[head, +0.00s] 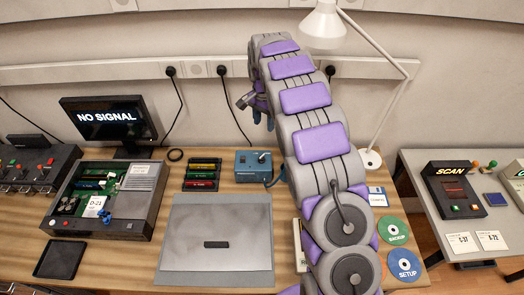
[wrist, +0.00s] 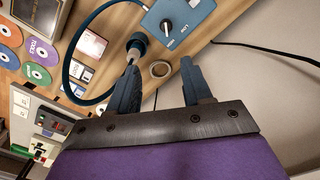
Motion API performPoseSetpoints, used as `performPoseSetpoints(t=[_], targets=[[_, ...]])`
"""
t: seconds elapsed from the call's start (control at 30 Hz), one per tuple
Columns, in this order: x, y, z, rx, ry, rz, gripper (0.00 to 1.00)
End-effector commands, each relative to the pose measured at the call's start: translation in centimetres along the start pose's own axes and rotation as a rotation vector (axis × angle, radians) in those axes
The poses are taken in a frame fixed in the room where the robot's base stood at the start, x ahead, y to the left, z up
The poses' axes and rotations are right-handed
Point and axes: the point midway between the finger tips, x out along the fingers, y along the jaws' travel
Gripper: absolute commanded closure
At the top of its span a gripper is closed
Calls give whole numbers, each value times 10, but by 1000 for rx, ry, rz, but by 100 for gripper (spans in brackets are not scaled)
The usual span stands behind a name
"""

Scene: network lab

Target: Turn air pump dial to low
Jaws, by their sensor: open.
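The air pump is a small blue box (head: 253,162) on the wooden bench, left of my arm. Its top face shows in the wrist view (wrist: 190,12), with a dark dial (wrist: 167,27) that has a light pointer mark. Labels sit around the dial; I cannot read them surely. My gripper (head: 258,112) is in the air above and behind the pump in the head view. In the wrist view its two blue fingers (wrist: 160,60) are spread apart with nothing held between them. The dial lies beyond the fingertips, apart from them.
A blue hose (wrist: 70,62) loops beside the pump, its dark fitting (wrist: 137,42) close to the left finger. An open computer case (head: 108,200), a grey panel (head: 216,262) and a lamp (head: 323,25) stand around. Discs (head: 392,231) lie right of my arm.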

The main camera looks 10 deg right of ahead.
Motion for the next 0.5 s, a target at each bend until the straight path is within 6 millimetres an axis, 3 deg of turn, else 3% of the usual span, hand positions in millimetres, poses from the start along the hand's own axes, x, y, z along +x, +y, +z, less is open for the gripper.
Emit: performPoseSetpoints(t=[0.27,0.5], targets=[[16,-14,-7,29,-6,-9,51],[52,-15,-6,29,-5,-10,51]])
